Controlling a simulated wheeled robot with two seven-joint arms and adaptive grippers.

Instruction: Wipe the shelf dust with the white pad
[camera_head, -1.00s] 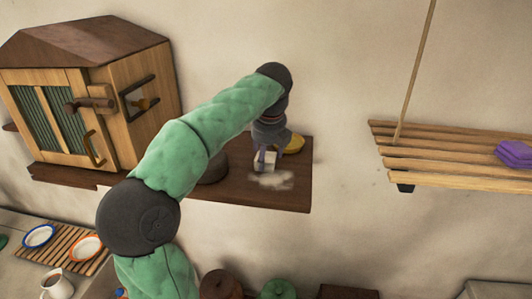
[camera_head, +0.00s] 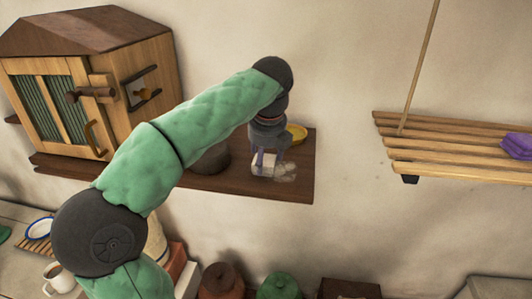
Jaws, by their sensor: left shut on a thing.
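The dark brown wall shelf (camera_head: 235,183) runs out to the right from under the wooden cabinet. A pale patch of dust (camera_head: 286,172) lies near its right end. My left gripper (camera_head: 265,158) points down over the shelf, shut on the white pad (camera_head: 263,168). The pad is low at the shelf top, at the left side of the dust, and seems to touch it. The arm hides part of the shelf. My right gripper is not in view.
A yellow dish (camera_head: 297,132) stands at the back of the shelf behind the gripper. A dark round thing (camera_head: 212,160) stands to its left, partly hidden. The wooden cabinet (camera_head: 85,90) fills the left. A slatted rack (camera_head: 440,153) with a purple cloth (camera_head: 517,145) hangs at the right.

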